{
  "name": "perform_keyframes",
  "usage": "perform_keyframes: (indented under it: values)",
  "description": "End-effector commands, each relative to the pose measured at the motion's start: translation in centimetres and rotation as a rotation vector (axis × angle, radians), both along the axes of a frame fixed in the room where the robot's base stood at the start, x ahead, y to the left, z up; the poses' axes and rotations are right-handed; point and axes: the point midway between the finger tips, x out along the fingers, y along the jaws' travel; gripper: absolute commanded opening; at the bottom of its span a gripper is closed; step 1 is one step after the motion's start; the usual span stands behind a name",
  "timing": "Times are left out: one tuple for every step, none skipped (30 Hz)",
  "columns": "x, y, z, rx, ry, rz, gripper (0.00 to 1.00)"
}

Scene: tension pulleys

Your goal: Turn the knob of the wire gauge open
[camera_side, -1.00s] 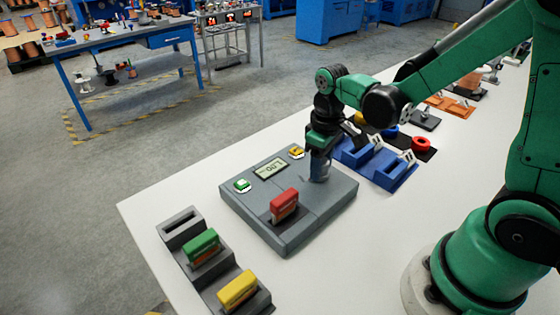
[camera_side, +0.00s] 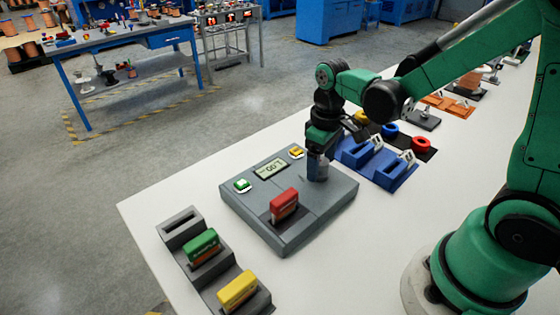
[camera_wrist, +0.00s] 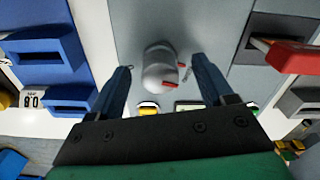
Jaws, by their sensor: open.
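The wire gauge is a flat grey box (camera_side: 288,232) on the white table in the side view. It has a small display (camera_side: 271,168), a green button (camera_side: 243,185), a yellow button (camera_side: 296,152) and a red block (camera_side: 284,204) standing in a slot. The knob (camera_wrist: 158,68) is a light grey cylinder with red marks in the wrist view. My gripper (camera_wrist: 162,72) is open, with one finger on each side of the knob and gaps visible. In the side view my gripper (camera_side: 318,172) is low over the gauge's far right part and hides the knob.
A grey rack (camera_side: 182,231) with a green block (camera_side: 201,246) and a yellow block (camera_side: 238,291) stands left of the gauge. Blue holders (camera_side: 385,172) stand close on its right. Red (camera_side: 421,143) and blue rings lie behind them.

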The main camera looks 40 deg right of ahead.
Motion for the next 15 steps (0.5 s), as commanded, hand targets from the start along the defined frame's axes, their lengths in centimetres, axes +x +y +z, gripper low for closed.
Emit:
perform_keyframes:
  values:
    - [0.0,0.0,0.5,0.000,0.000,0.000,0.74]
    - [0.0,0.0,0.9,0.000,0.000,0.000,0.74]
    - [0.0,0.0,1.4,0.000,0.000,0.000,0.74]
    - [-0.1,0.0,1.8,0.000,0.000,0.000,0.74]
    - [-0.1,0.0,2.2,0.000,0.000,0.000,0.74]
    - [0.0,0.0,2.7,0.000,0.000,0.000,0.74]
    - [0.0,0.0,3.0,0.000,0.000,0.000,0.74]
    - [0.0,0.0,3.4,0.000,0.000,0.000,0.74]
    - [0.0,0.0,3.8,0.000,0.000,0.000,0.74]
    - [0.0,0.0,4.0,0.000,0.000,0.000,0.74]
    - [0.0,0.0,4.3,0.000,0.000,0.000,0.74]
    - [0.0,0.0,4.5,0.000,0.000,0.000,0.74]
    - [0.0,0.0,4.6,0.000,0.000,0.000,0.74]
    - [-0.1,0.0,4.8,0.000,0.000,0.000,0.74]
    - [-0.1,0.0,4.8,0.000,0.000,0.000,0.74]
